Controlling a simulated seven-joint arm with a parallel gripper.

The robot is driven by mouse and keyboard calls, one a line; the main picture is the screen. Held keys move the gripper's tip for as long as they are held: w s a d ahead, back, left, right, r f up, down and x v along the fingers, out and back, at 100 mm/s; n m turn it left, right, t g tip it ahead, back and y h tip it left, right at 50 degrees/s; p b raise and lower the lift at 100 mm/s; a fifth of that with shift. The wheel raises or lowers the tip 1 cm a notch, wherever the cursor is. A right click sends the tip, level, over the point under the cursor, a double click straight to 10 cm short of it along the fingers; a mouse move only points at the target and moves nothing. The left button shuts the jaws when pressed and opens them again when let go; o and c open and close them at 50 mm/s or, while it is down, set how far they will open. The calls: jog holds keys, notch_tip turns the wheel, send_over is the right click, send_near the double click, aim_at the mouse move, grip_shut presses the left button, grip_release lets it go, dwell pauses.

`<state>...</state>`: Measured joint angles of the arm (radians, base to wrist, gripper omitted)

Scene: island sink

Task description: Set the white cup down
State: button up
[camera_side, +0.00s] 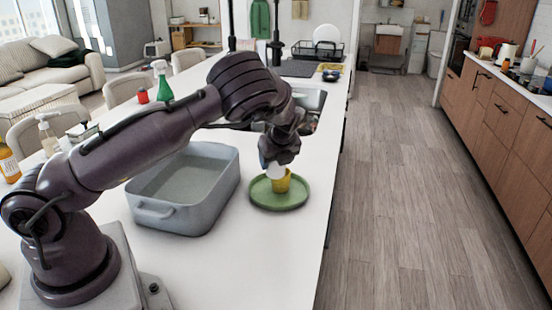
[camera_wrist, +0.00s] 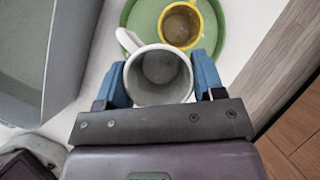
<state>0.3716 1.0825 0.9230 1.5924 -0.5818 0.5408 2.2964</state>
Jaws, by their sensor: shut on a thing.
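My gripper (camera_wrist: 161,88) is shut on the white cup (camera_wrist: 158,67), with a blue finger on each side of it in the wrist view. The cup's mouth faces the camera, and its handle points to the upper left. In the side view the white cup (camera_side: 272,171) shows below my gripper (camera_side: 275,160), next to a yellow cup (camera_side: 281,183) and partly in front of it. The yellow cup stands on a green tray (camera_side: 262,201) and also shows in the wrist view (camera_wrist: 180,26). I cannot tell whether the white cup touches the tray.
A grey basin (camera_side: 190,215) stands on the white counter (camera_side: 260,265) left of the tray. The counter's right edge runs close beside the tray, with the floor beyond. Bare counter lies in front of the tray. A green spray bottle (camera_side: 163,85) stands farther back.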

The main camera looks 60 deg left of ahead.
jog(key=shift+f, duration=0.25)
jog(key=shift+f, duration=0.3)
jog(key=o, duration=1)
jog(key=shift+o, duration=0.2)
jog(key=shift+r, duration=0.15)
